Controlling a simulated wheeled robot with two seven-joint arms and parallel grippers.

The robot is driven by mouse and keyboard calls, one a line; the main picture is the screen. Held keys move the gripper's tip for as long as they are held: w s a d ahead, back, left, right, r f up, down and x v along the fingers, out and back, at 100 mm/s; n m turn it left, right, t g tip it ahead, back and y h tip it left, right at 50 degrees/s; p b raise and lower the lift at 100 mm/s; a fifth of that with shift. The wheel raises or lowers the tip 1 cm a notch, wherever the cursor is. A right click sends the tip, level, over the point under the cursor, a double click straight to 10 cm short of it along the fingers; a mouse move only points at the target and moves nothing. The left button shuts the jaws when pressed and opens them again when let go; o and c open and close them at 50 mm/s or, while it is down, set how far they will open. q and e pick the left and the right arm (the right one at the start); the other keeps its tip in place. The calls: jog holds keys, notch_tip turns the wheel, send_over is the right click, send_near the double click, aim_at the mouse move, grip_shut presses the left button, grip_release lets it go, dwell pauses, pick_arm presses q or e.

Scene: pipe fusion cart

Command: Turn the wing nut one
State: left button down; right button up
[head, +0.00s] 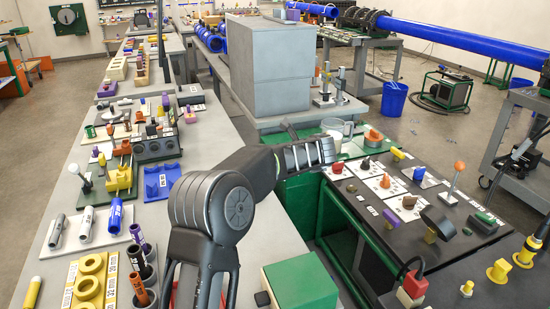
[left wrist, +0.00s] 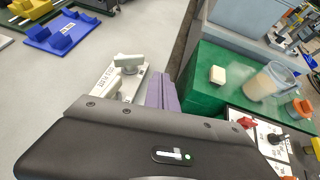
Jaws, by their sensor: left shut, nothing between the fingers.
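In the left wrist view, a small light plate (left wrist: 130,85) with a printed label lies on the grey bench top. It carries pale winged pieces, one at its far end (left wrist: 129,62) and one at its near side (left wrist: 107,84). They look like wing nuts, but I cannot read which is number one. My left gripper (left wrist: 162,88) is shut and empty, its purple fingers together just right of the plate. I cannot tell whether they touch it. In the head view my left arm covers this plate, and the fingertips do not show clearly. My right gripper is not in view.
A blue cradle (head: 162,180) and several fittings stand on the bench at left. A big grey box (head: 268,65) stands behind. A dark panel (head: 408,235) with knobs is at right.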

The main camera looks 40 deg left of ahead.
pick_arm(q)
jog(key=c, duration=2.1)
grip_release()
jog(key=shift+a, duration=0.1)
jog(key=shift+c, duration=0.2)
